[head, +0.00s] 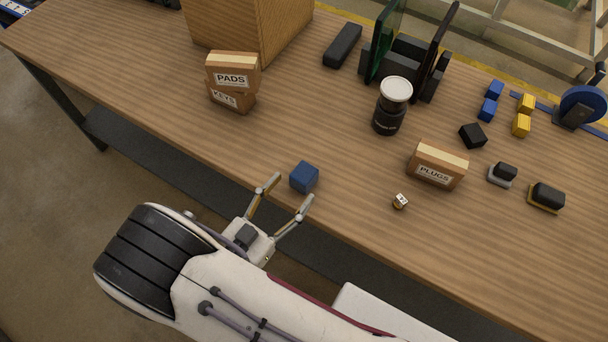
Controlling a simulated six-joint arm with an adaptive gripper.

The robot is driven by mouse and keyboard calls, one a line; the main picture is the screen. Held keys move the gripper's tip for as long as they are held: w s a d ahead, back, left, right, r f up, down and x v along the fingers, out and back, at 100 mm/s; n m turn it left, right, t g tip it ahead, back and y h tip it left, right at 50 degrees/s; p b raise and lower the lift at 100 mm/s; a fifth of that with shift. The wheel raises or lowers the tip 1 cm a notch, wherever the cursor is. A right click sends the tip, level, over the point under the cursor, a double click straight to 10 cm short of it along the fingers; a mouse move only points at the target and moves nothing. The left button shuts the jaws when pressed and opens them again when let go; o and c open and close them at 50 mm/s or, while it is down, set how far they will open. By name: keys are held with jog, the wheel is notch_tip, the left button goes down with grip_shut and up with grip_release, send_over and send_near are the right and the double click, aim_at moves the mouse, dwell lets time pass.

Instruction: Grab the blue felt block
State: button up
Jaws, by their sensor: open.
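The blue felt block (304,177) is a small dark blue cube lying near the front edge of the wooden table. My gripper (291,191) is open, and its fingers point toward the block from the front edge. In this view the block sits just beyond and between the two fingertips. I cannot tell the gripper's height above the table or whether a finger touches the block. Nothing is seen held between the fingers.
On the wooden table (340,235), PADS and KEYS boxes (232,78) stand back left. A dark jar with a white lid (390,105), a PLUGS box (438,165) and a small cube (400,201) lie to the right. Small blue and yellow blocks (521,124) sit farther right. Table around the block is clear.

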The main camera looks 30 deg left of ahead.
aim_at(311, 165)
jog(key=shift+w, duration=0.15)
jog(key=shift+w+d, duration=0.1)
jog(key=shift+w, duration=1.1)
jog(key=shift+w+f, duration=0.1)
jog(key=shift+w+f, duration=0.2)
jog(key=shift+w, duration=0.65)
jog(key=shift+w+f, duration=0.15)
jog(key=shift+w, duration=1.5)
jog(key=c, duration=1.1)
